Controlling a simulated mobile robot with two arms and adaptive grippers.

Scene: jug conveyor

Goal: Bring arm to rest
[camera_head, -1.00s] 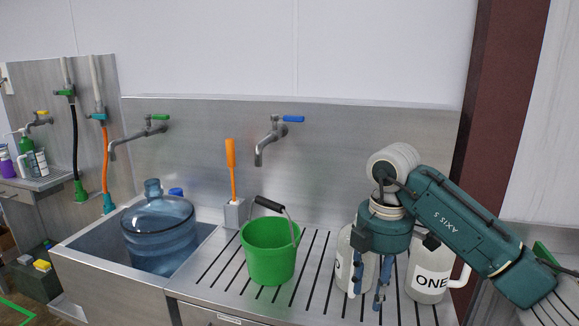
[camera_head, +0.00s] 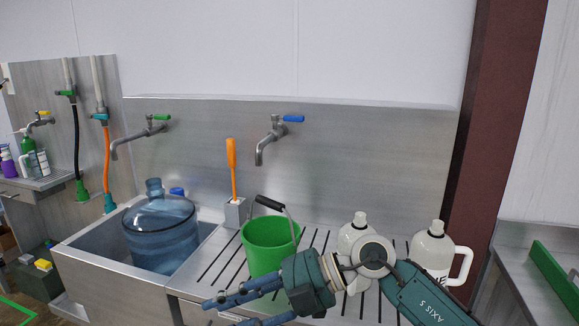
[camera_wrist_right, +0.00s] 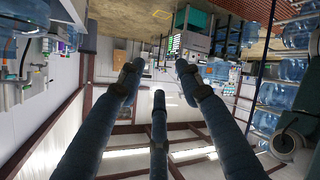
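My right arm (camera_head: 425,300) comes in from the lower right in the head view. My right gripper (camera_head: 222,308) points left, low in front of the green bucket (camera_head: 268,240), and hides its lower part. In the right wrist view its blue fingers (camera_wrist_right: 158,78) are spread apart with nothing between them. It is open and empty. My left gripper is in neither view.
Two white jugs stand on the slatted drainboard, one behind my arm (camera_head: 358,228) and one farther right (camera_head: 433,250). A blue water jug (camera_head: 160,235) stands in the sink (camera_head: 90,262). Taps line the back wall. The wrist view shows racked water jugs (camera_wrist_right: 275,97), upside down.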

